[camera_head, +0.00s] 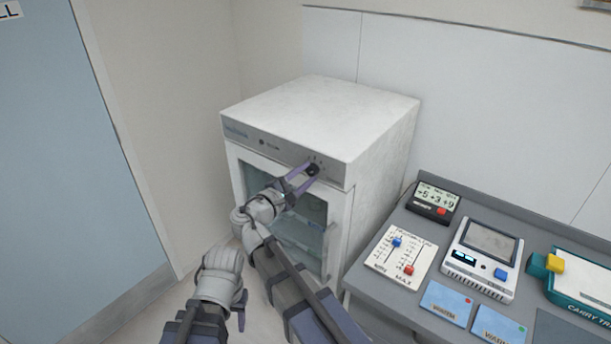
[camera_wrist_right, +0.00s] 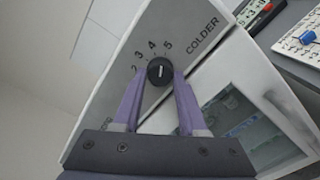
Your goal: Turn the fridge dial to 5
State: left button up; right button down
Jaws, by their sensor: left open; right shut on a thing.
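The fridge dial (camera_wrist_right: 160,71) is a round black knob with a short white mark. In the right wrist view the mark points up, roughly between the printed 4 and 5; its exact setting is hard to tell. The dial is on the front panel of the white fridge (camera_head: 378,156). My right gripper (camera_head: 312,169) is at the dial, with its purple fingers closed on the knob's two sides; it also shows in the right wrist view (camera_wrist_right: 160,78).
A grey table (camera_head: 408,292) right of the fridge holds a slider panel (camera_head: 401,250), a small display (camera_head: 433,202), a device with a screen (camera_head: 485,259), blue cards and a teal tray (camera_head: 585,296). The fridge's glass door (camera_head: 302,233) is shut below the dial panel.

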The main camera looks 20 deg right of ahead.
jog(key=shift+m, duration=1.1)
jog(key=shift+c, duration=2.3)
grip_release()
jog(key=shift+s, duration=0.15)
